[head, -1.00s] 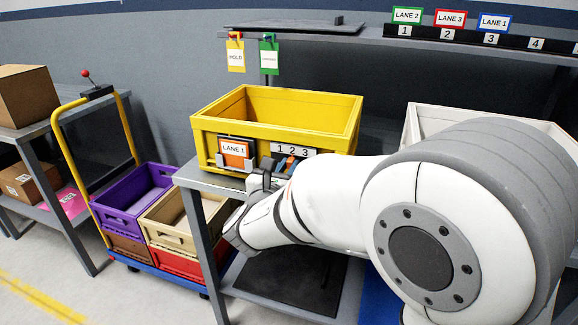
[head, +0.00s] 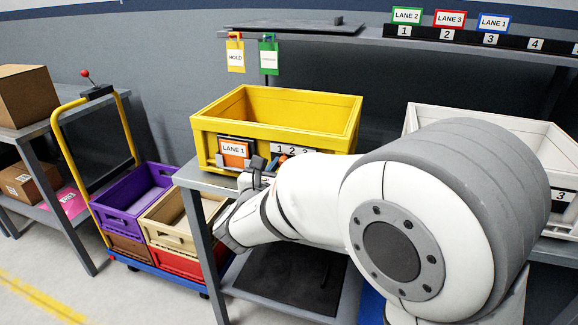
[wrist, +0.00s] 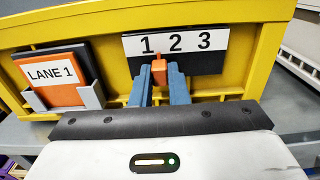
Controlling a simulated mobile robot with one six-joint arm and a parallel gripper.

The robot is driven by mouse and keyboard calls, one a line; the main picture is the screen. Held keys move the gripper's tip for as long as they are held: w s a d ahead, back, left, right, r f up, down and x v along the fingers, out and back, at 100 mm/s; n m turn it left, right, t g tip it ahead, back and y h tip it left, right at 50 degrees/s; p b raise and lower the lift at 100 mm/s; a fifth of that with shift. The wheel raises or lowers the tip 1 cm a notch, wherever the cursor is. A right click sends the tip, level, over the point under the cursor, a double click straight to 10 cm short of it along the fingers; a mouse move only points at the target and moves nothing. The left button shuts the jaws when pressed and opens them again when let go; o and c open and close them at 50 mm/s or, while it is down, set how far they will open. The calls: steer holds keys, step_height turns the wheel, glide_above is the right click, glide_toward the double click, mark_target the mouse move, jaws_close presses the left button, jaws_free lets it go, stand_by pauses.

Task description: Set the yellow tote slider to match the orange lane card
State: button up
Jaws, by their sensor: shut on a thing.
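The yellow tote (head: 270,100) stands on a grey table, and its front panel also shows in the wrist view (wrist: 222,62). The orange lane card (wrist: 52,80) reads LANE 1 and sits in a grey holder at the panel's left; the head view shows it too (head: 233,150). A number strip (wrist: 190,42) marked 1, 2, 3 is to its right. The slider's orange knob (wrist: 158,72) appears below the strip between 1 and 2, nearer 1. My gripper (wrist: 160,75) has its blue fingers shut on the knob. My arm partly hides the tote front in the head view.
A white bin (head: 420,118) stands right of the tote, behind my arm. A cart with purple (head: 125,212), tan and red totes is at the left. Yellow and green tags (head: 269,57) hang above; lane cards (head: 450,18) line the upper shelf.

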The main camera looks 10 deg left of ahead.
steer(key=shift+a, duration=0.55)
stand_by(0.4)
steer(key=o, duration=0.6)
steer(key=shift+c, duration=0.2)
steer(key=s, duration=0.7)
steer(key=shift+a, duration=0.25)
